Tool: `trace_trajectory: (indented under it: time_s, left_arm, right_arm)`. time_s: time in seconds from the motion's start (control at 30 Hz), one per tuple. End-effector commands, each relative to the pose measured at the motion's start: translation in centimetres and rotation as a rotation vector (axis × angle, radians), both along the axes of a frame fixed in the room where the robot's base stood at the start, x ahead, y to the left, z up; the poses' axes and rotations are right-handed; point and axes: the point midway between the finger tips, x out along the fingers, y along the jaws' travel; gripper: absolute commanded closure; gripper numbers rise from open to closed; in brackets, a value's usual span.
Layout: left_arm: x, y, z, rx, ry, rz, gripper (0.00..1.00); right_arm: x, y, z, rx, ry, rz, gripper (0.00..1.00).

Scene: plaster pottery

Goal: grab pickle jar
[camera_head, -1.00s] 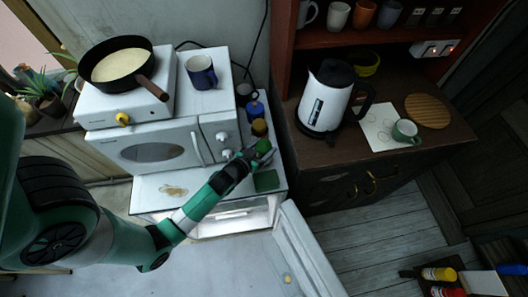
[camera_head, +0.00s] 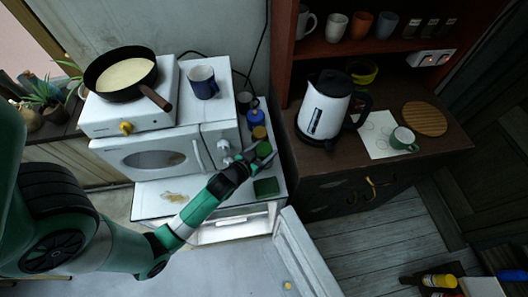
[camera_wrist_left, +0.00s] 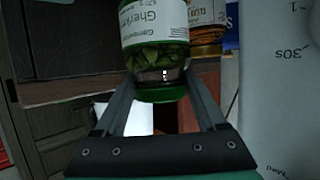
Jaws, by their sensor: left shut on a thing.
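The pickle jar is a glass jar with a green lid, and it stands by the microwave's right side in the head view (camera_head: 264,149). My right gripper is not in view.
Behind the jar are a jar with a brownish-yellow lid (camera_head: 259,132), a blue-topped container (camera_head: 255,116) and a dark mug (camera_head: 246,101). The microwave (camera_head: 160,155) is close on the left. A green pad (camera_head: 266,187) lies in front. The fridge door (camera_head: 300,250) hangs open below.

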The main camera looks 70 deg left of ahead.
Motion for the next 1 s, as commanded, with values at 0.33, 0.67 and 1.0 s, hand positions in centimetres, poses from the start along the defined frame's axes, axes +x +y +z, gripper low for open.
trace_trajectory:
  time_s: [0.33,0.67,1.0]
  left_arm:
    - [-1.4,-8.7,7.2,0.003,-0.004,-0.017,1.00]
    - [-2.3,-13.0,10.0,0.000,0.002,-0.003,1.00]
    - [-2.5,-13.6,9.6,0.000,-0.003,-0.001,1.00]
  right_arm:
    - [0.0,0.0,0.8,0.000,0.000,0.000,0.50]
    - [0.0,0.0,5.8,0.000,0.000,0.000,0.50]
    - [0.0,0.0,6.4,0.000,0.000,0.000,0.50]
